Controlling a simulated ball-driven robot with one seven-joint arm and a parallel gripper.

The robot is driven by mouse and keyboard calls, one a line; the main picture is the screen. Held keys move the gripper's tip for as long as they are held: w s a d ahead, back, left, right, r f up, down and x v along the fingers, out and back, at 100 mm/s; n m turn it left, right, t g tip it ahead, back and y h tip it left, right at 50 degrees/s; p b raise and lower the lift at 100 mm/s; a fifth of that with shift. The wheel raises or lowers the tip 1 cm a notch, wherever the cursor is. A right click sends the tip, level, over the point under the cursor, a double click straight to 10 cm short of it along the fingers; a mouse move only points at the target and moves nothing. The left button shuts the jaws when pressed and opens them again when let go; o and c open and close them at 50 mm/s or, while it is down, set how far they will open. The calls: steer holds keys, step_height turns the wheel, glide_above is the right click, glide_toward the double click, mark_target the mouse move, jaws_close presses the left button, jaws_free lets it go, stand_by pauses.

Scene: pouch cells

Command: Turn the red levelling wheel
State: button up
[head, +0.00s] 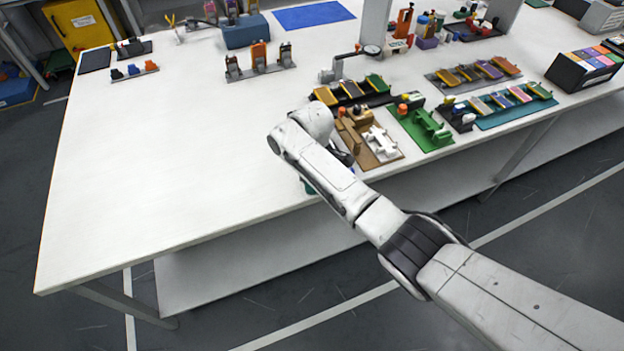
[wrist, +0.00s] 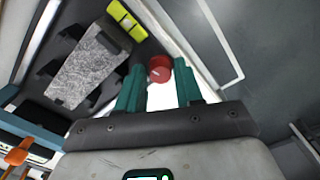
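The red levelling wheel (wrist: 159,68) shows in the wrist view between the tips of my gripper's (wrist: 160,77) two teal fingers. In the head view, a bit of teal of my gripper (head: 309,187) shows at the table's front edge; my arm hides the wheel.
The white table (head: 170,170) is clear on its left. A tan fixture (head: 384,158) and a green fixture (head: 420,128) stand right of my gripper, near the front edge. A yellow-green piece (wrist: 127,20) lies by the grey block in the wrist view.

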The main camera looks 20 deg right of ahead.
steer(key=shift+o, duration=1.4)
step_height(320, 180, up, 11)
steer(key=shift+f, duration=0.15)
steer(key=s+a+f+m+y, duration=0.1)
steer(key=s+f+m, duration=0.2)
steer(key=s+f, duration=0.35)
steer(key=s+a+f+m+y, duration=0.15)
steer(key=s+f, duration=0.25)
steer(key=s, duration=0.6)
steer(key=s+d+m+h, duration=0.1)
steer(key=s+d+m, duration=0.1)
steer(key=s, duration=0.5)
steer(key=s+d+r+m, duration=0.1)
steer(key=s+d+m, duration=0.2)
steer(key=s, duration=0.5)
steer(key=s+d+m+t+h, duration=0.1)
steer(key=s+d+m, duration=0.2)
steer(key=s+d, duration=0.2)
steer(key=s, duration=0.2)
steer(key=shift+s+r+h, duration=0.15)
steer(key=shift+s+h, duration=0.15)
steer(key=shift+h, duration=0.05)
